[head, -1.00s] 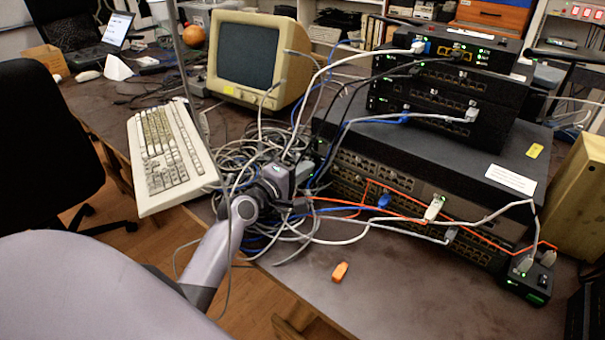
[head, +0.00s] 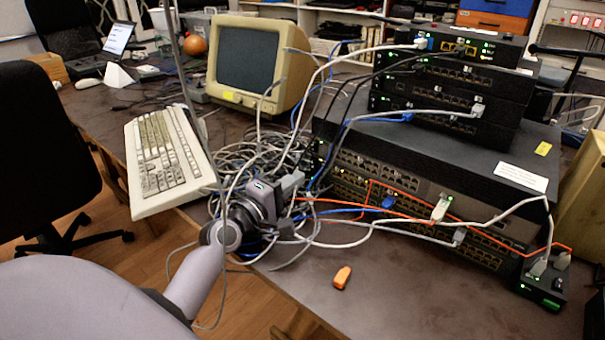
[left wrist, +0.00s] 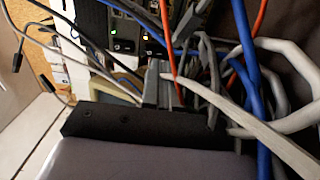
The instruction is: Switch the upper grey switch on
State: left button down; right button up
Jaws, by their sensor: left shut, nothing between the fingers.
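The large grey switches are stacked on the right of the table, the upper one (head: 395,183) over a lower one (head: 476,247). Rows of ports face me, with a white and a blue plug in the front. My left gripper (head: 297,182) is at the left front corner of this stack, among loose cables. It is shut and empty. In the left wrist view the shut fingers (left wrist: 163,84) point toward dark panels with small green lights (left wrist: 118,44). I cannot make out a power button. My right gripper is not in view.
Grey, white, blue and orange cables (head: 262,160) crowd around my left gripper. A beige keyboard (head: 165,160) and monitor (head: 252,68) stand left and behind. Smaller black units (head: 450,95) sit on top. An orange plug-like piece (head: 342,277) lies on the clear front table.

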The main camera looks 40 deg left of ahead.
pick_arm(q)
jog(key=shift+s+a, duration=0.15)
jog(key=shift+s, duration=1.5)
jog(key=shift+s+f, duration=0.1)
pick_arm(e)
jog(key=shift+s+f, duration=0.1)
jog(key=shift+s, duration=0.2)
